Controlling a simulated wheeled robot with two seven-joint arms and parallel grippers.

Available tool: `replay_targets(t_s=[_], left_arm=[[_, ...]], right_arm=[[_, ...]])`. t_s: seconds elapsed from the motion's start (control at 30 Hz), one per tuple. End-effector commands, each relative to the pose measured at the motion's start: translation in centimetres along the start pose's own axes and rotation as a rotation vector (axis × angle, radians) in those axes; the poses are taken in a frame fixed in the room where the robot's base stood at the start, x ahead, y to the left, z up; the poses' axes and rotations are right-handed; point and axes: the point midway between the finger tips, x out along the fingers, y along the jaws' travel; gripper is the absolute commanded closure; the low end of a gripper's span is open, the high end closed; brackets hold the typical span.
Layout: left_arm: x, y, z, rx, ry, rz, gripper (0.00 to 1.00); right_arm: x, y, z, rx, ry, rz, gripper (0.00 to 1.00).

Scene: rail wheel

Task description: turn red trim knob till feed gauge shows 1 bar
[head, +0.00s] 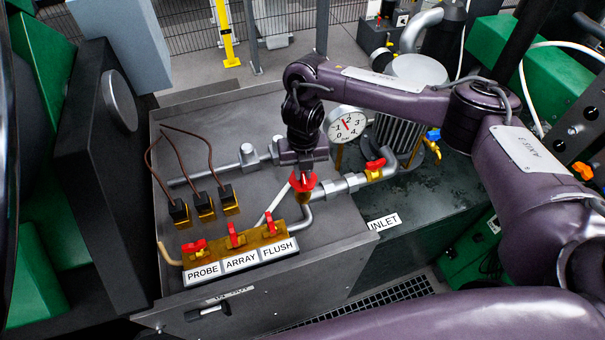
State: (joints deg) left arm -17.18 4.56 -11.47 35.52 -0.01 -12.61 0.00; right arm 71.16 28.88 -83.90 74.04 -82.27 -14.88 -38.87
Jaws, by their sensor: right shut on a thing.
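The red trim knob (302,183) sits on the pipework on top of the grey cabinet. My right gripper (303,174) comes down from above and is shut on the knob, hiding part of it. The feed gauge (347,124) is a white round dial marked 0 to 4, just right of my gripper. Its red needle points up and left, seemingly between 1 and 2; the exact reading is too small to tell. My left gripper is not in view.
A brass manifold (244,241) with several red levers stands front left of the knob, above PROBE, ARRAY and FLUSH labels. A red-handled valve (375,165) is on the pipe to the right. Brown cables rise from small blocks (204,207) at left. A motor (396,134) stands behind.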

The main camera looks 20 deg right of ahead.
Motion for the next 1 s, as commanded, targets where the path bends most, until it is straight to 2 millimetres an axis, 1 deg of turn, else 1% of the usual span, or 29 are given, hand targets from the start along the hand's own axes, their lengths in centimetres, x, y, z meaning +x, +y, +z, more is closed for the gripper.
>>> replay_targets(t_s=[0.27, 0.7, 0.83, 1.0], left_arm=[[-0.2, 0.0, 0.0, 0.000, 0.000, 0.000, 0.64], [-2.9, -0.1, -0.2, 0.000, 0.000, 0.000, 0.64], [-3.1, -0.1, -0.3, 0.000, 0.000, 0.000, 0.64], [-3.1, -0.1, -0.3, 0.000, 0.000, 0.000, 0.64]], right_arm=[[-0.1, 0.0, 0.0, 0.016, 0.000, 0.000, 1.00], [-0.3, 0.0, 0.0, 0.336, 0.000, 0.000, 1.00], [-0.1, 0.0, 0.0, 0.389, 0.000, 0.001, 1.00], [0.0, 0.0, 0.0, 0.399, 0.000, 0.001, 1.00]])
